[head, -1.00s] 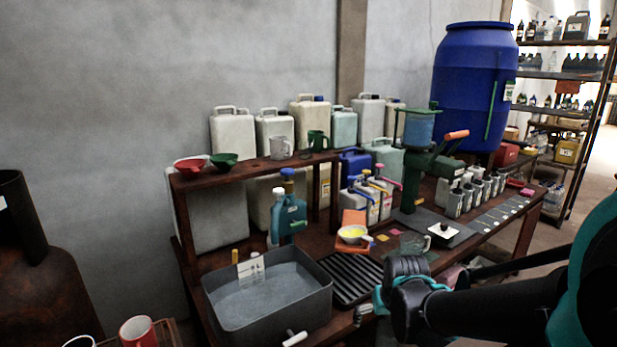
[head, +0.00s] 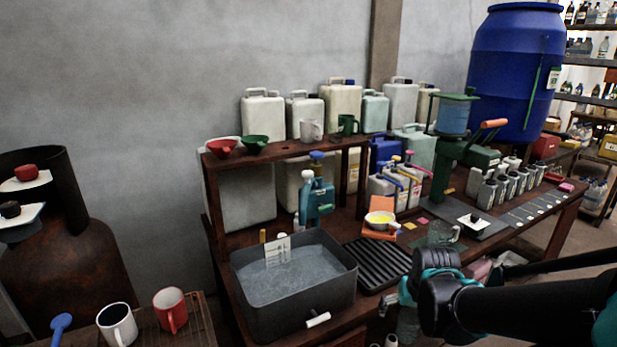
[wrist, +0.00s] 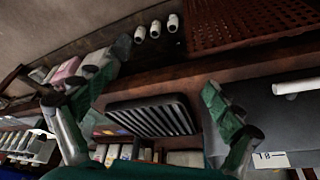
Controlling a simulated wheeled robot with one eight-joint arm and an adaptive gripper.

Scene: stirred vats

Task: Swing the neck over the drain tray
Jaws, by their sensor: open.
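The drain tray (head: 376,266) is black and ribbed and lies on the brown bench, right of the grey vat (head: 300,312). I cannot tell for certain which part is the neck. A teal pump bottle (head: 317,203) with a blue cap stands behind the vat. A white pipe (head: 318,320) sticks out of the vat's front. My gripper (head: 397,303) is at the bench's front edge, in front of the tray, partly hidden by my arm. In the wrist view my gripper (wrist: 165,75) is open and empty, with the tray (wrist: 150,117) showing between its fingers.
A glass jug (head: 442,233) and a bowl of yellow liquid (head: 380,220) stand behind the tray. A green press (head: 445,170) with an orange handle stands to the right. A white mug (head: 117,325) and a red mug (head: 171,310) stand at lower left.

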